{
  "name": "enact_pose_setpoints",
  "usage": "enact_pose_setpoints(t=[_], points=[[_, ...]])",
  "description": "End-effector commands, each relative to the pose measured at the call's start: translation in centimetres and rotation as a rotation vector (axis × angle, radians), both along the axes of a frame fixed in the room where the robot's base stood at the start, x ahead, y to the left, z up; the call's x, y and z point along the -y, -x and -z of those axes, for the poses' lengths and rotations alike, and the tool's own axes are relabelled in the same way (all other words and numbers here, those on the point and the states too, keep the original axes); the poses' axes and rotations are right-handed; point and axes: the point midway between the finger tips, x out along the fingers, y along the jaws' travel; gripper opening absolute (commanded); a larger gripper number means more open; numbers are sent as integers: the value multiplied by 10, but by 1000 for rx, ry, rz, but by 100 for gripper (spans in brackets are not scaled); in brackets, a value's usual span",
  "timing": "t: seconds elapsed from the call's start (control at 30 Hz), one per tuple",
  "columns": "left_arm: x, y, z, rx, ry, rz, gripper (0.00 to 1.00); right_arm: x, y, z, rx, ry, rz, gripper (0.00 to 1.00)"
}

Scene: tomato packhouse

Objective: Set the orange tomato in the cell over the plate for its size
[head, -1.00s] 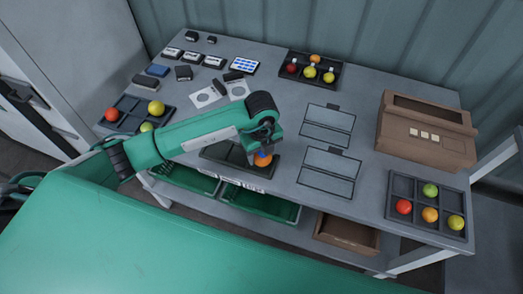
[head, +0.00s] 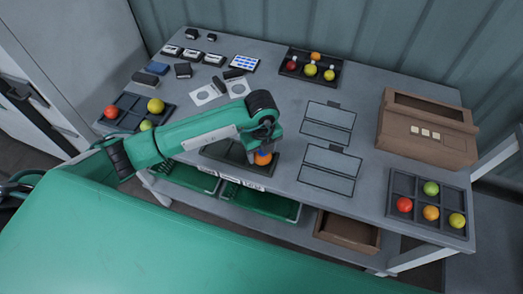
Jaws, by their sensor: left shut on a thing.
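My left gripper (head: 264,150) is shut on an orange tomato (head: 263,159), which shows just below the fingers. Both are at the right end of a dark tray (head: 215,152) near the table's front edge. The arm covers much of this tray, and I cannot tell whether the tomato touches its floor. Small white plates (head: 231,179) line the table's front edge below the tray; their markings are too small to read. My right gripper is not in view.
A celled tray (head: 401,184) at right holds several tomatoes, beside a brown box (head: 428,140). Another celled tray (head: 113,124) stands at left, and a dark tray (head: 290,75) at the back. Two framed grey panels (head: 328,170) lie right of the gripper. Green crates (head: 258,203) sit below.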

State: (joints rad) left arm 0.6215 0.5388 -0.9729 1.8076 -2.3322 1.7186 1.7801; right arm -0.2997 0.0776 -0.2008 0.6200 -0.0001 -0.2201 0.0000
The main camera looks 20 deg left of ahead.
Motion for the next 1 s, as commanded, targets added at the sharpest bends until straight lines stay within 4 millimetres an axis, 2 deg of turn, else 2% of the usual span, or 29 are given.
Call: enact_pose_setpoints(t=[0.43,0.47,0.57,0.77,0.83,0.87,1.0], points=[[0,0,7,0,0,0,42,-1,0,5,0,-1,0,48],[0,0,7,0,0,0,59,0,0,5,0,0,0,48],[0,0,7,0,0,0,78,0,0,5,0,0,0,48],[0,0,7,0,0,0,78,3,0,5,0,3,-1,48],[0,0,7,0,0,0,66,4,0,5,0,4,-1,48],[0,0,7,0,0,0,64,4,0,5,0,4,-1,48],[0,0,7,0,0,0,64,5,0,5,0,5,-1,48]])
